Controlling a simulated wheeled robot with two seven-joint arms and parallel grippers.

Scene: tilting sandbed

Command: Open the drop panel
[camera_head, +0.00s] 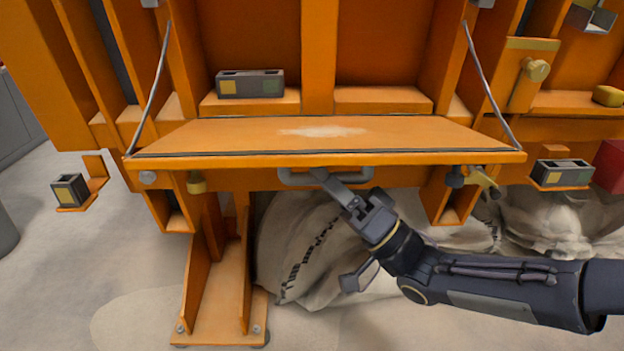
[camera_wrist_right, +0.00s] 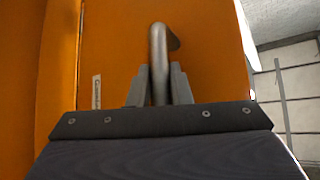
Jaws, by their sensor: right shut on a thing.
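The orange drop panel (camera_head: 400,140) lies folded down, close to level, with its inner face up and a pale worn patch on it. A cable runs up from each side of it to the frame. A grey bar handle (camera_head: 297,178) sits under its front edge. My right gripper (camera_head: 322,176) comes from the right and is shut on the handle. In the right wrist view the two fingers of the right gripper (camera_wrist_right: 160,85) close around the grey handle bar (camera_wrist_right: 158,48). My left gripper is not in view.
A grey two-slot block (camera_head: 250,84) stands on a ledge behind the panel. Another block (camera_head: 562,173) is at the right and a small one (camera_head: 70,190) at the left. Pale sacks (camera_head: 310,240) lie on the floor beneath, beside an orange leg (camera_head: 215,290).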

